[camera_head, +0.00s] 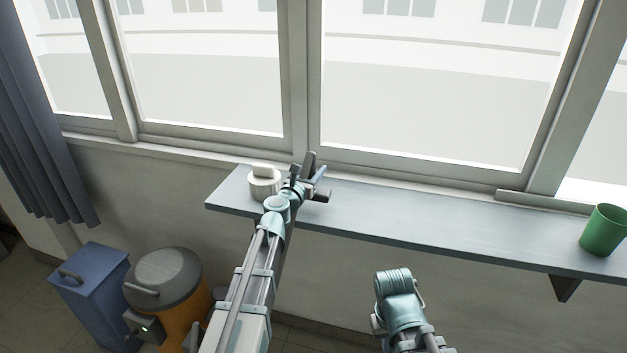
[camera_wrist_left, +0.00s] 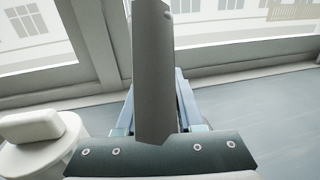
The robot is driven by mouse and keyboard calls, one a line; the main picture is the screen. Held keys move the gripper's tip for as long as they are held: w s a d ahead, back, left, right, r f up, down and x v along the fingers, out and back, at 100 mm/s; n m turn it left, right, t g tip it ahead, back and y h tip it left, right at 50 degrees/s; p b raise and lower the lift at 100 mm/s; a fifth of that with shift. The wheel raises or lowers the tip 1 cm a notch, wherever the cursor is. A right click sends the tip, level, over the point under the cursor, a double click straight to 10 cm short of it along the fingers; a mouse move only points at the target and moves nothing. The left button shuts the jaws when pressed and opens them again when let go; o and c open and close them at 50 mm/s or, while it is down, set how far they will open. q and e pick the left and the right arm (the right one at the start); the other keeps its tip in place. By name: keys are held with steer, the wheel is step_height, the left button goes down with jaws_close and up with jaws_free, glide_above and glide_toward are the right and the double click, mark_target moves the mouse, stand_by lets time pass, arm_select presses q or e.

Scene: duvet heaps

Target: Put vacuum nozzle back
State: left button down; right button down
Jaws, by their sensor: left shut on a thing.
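My left gripper (camera_head: 314,179) is above the left part of the wall shelf, shut on a dark grey flat piece, which looks like the vacuum nozzle (camera_head: 309,163). In the left wrist view the nozzle (camera_wrist_left: 153,65) stands upright as a long grey slab in the middle and hides much of the blue fingers. An orange canister with a grey lid (camera_head: 165,290), possibly the vacuum, stands on the floor at lower left. My right arm shows at the bottom centre, but its gripper does not show.
The grey-blue shelf (camera_head: 430,228) runs below the windows. A white round pot (camera_head: 263,184) sits just left of my left gripper, and a green cup (camera_head: 604,231) stands at the right end. A blue bin (camera_head: 93,285) stands beside the canister. The shelf's middle is clear.

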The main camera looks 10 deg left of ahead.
arm_select(q)
steer(key=shift+w+a+f+b, duration=0.15)
steer(key=shift+f+b, duration=0.75)
steer(key=shift+w+a+f+b, duration=0.1)
steer(key=shift+a+f+b, duration=0.05)
steer(key=shift+f+b, duration=0.75)
steer(key=shift+f, duration=0.2)
steer(key=c, duration=0.5)
jaws_free()
steer(key=shift+c, duration=0.2)
steer(key=shift+r, duration=0.2)
steer(key=shift+s, duration=0.15)
steer(key=s+a, duration=0.2)
steer(key=s, duration=0.9)
steer(key=shift+s+a, duration=0.15)
steer(key=shift+s, duration=0.1)
